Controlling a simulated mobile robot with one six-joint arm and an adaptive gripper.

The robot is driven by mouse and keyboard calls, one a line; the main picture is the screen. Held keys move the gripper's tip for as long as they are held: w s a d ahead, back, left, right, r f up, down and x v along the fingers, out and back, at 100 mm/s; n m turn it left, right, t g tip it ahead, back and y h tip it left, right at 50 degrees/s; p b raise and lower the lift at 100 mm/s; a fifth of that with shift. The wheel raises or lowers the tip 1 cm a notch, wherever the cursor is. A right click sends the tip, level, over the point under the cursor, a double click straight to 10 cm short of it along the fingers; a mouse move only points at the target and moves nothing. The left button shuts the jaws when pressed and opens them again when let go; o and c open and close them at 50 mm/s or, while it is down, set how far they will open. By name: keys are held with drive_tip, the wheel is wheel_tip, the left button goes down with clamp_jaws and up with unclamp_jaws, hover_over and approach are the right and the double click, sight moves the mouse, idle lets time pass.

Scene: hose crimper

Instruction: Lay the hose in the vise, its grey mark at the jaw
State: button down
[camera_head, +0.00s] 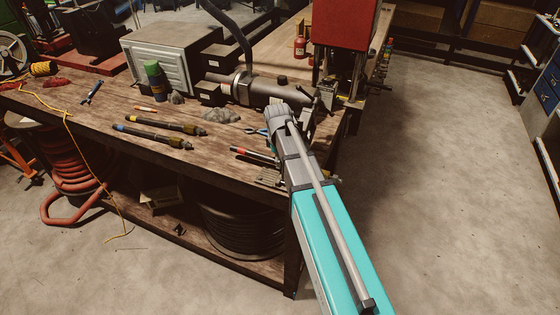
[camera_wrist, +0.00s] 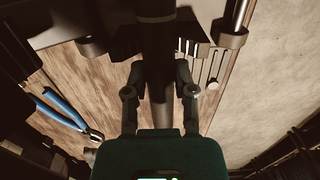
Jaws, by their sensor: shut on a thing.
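In the wrist view my gripper (camera_wrist: 157,88) has its two fingers closed on the sides of a dark hose (camera_wrist: 156,62), which runs up to the top edge of the picture. A paler grey band (camera_wrist: 155,18) crosses the hose near the top. Dark, ridged blocks of what looks like the vise (camera_wrist: 125,46) lie on both sides of the hose; I cannot tell whether the hose touches them. In the head view the vise area (camera_head: 326,94) is at the bench's right end, and my arm hides the fingertips and most of the held hose.
Hoses with coloured bands (camera_head: 150,136) lie on the wooden bench (camera_head: 70,110). Blue-handled pliers (camera_wrist: 65,115) lie left of my gripper. A grey cylindrical machine (camera_head: 260,88) and a red press (camera_head: 345,22) stand close by. The floor at right (camera_head: 450,180) is clear.

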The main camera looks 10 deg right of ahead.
drive_tip(key=shift+c, duration=1.8)
unclamp_jaws()
drive_tip(key=shift+r, duration=0.15)
